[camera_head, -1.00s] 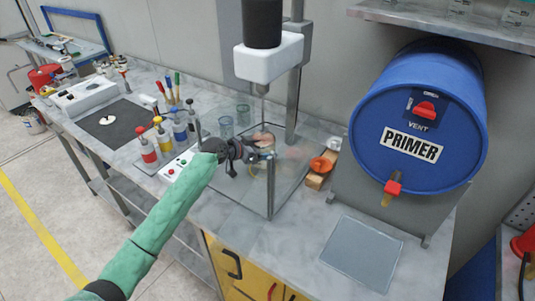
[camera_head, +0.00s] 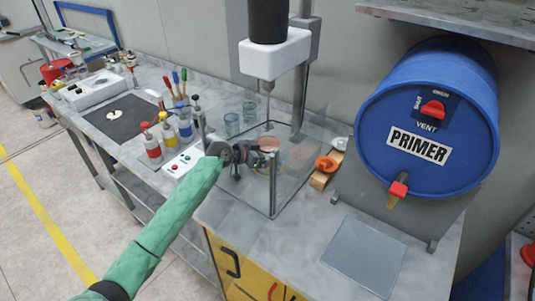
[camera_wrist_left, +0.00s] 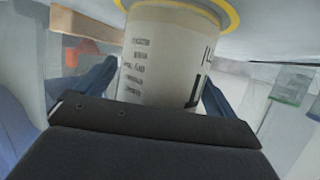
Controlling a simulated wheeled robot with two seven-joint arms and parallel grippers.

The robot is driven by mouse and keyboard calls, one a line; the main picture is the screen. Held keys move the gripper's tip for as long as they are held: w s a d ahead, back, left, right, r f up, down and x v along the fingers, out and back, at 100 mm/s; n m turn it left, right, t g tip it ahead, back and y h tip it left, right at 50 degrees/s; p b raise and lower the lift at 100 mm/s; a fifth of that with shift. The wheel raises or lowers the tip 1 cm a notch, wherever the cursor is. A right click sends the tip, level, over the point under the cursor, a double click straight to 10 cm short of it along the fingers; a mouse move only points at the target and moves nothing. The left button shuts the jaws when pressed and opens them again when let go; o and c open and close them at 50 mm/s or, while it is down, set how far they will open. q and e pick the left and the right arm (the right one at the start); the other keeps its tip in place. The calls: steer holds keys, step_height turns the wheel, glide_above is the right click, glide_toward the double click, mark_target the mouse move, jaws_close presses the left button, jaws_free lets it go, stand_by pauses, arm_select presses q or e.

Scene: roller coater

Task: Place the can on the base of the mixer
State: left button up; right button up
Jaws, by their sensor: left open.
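The can (camera_wrist_left: 165,55) is pale with dark printed text and a yellow rim, seen close up in the left wrist view. My left gripper (camera_head: 258,156) reaches into the mixer's clear enclosure in the head view. Its fingers are open, one on each side of the can; I cannot tell whether they touch it. The mixer (camera_head: 272,58) has a white head with a dark motor and a shaft pointing down above the enclosure. In the head view the can is blurred behind the clear panels and partly hidden by my gripper, so its contact with the base is unclear.
A control box with red and green buttons (camera_head: 182,162) and several coloured bottles (camera_head: 168,130) stand left of the enclosure. A grey plate (camera_head: 363,256) lies on the front counter.

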arm_select(q)
steer(key=shift+r, duration=0.1)
arm_select(e)
steer(key=shift+a+r, duration=0.1)
steer(key=shift+a, duration=0.05)
arm_select(q)
steer(key=shift+a, duration=0.15)
steer(key=shift+s+a, duration=0.2)
steer(key=shift+a, duration=0.05)
steer(key=b+v, duration=0.4)
steer(key=v, duration=0.7)
steer(key=shift+r, duration=0.25)
arm_select(e)
steer(key=w+a+r, duration=0.3)
steer(key=r, duration=0.5)
steer(key=shift+w+a+r+g, duration=0.15)
steer(key=shift+a+r+g, duration=0.1)
steer(key=shift+g, duration=0.15)
